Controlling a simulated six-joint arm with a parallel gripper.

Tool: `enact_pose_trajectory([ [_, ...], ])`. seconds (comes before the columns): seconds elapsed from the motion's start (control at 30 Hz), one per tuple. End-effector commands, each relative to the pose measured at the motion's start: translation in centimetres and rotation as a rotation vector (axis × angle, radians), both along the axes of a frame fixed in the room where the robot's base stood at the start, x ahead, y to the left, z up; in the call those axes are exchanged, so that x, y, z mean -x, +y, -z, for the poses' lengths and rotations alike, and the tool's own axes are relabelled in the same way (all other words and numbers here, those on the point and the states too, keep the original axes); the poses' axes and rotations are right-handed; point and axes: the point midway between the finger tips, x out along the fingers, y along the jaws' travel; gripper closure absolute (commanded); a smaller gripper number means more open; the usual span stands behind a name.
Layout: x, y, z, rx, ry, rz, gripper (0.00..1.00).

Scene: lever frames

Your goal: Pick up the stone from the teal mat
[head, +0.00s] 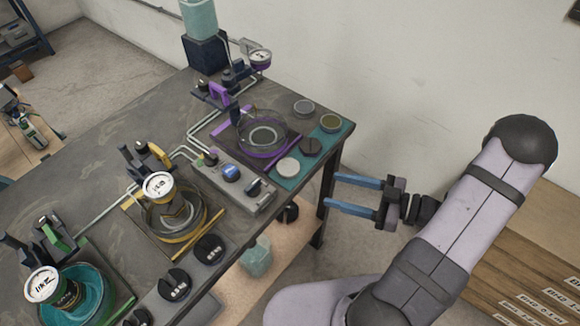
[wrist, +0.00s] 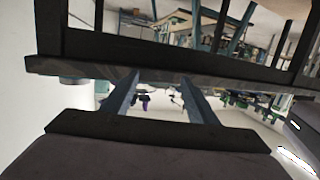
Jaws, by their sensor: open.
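The teal mat (head: 338,137) lies along the right end of the grey workbench (head: 101,130) in the head view. In the wrist view the open fingers (wrist: 160,98) reach toward the bench edge; the mat cannot be made out there.
A purple-rimmed round fixture (head: 262,151) stands left of the mat, with a grey control box (head: 230,184) in front. Yellow (head: 150,243) and green (head: 107,272) stations stand further left. A wooden surface (head: 545,235) is at right. The air between gripper and bench end is clear.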

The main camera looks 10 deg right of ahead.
Motion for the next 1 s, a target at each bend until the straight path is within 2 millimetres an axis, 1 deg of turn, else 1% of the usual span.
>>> enact_pose_trajectory([
  [0.03,0.3,0.3,-1.2,-0.045,-0.020,-0.015,0.47],
  [0.1,0.4,0.5,-2.6,-0.094,-0.042,-0.022,0.47],
  [0.2,0.4,0.6,-3.7,-0.137,-0.059,-0.025,0.47],
  [0.27,0.4,0.6,-4.1,-0.150,-0.064,-0.026,0.47],
  [0.47,0.2,1.1,-4.2,-0.155,-0.060,-0.025,0.47],
  [0.57,-0.3,2.1,-4.3,-0.154,-0.059,-0.028,0.47],
  [0.8,-1.9,5.2,-4.3,-0.154,-0.058,-0.028,0.47],
  [0.9,-2.4,6.1,-4.2,-0.153,-0.059,-0.026,0.47],
  [1.0,-2.7,6.5,-4.1,-0.153,-0.058,-0.024,0.47],
])
